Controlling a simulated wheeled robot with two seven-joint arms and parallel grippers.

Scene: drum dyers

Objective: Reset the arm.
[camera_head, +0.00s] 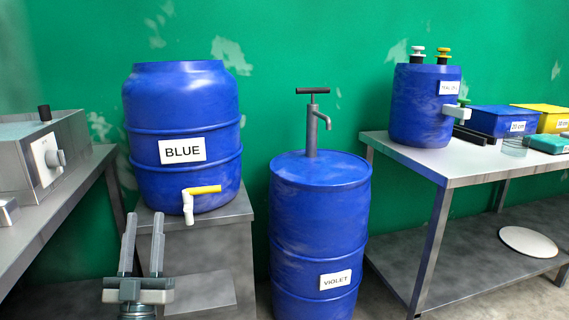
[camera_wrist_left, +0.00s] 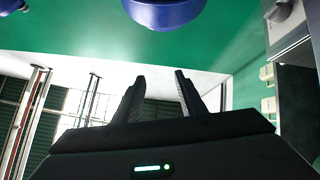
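My left gripper (camera_head: 143,243) stands at the lower left of the head view, in front of the grey stand that bears the barrel marked BLUE. Its two fingers point upward with a gap between them, and nothing is held. The left wrist view also shows the open fingers (camera_wrist_left: 159,80) with empty space between. A blue rounded thing (camera_wrist_left: 163,12) shows at the top of that view, apart from the fingers. My right gripper is in neither view.
The barrel marked BLUE (camera_head: 182,110), with a yellow-handled tap (camera_head: 200,192), stands on a grey stand (camera_head: 235,210). A drum marked VIOLET (camera_head: 318,230) with a pump (camera_head: 312,120) stands on the floor. Metal tables flank them, the right one (camera_head: 425,163) bearing a smaller blue drum (camera_head: 415,110).

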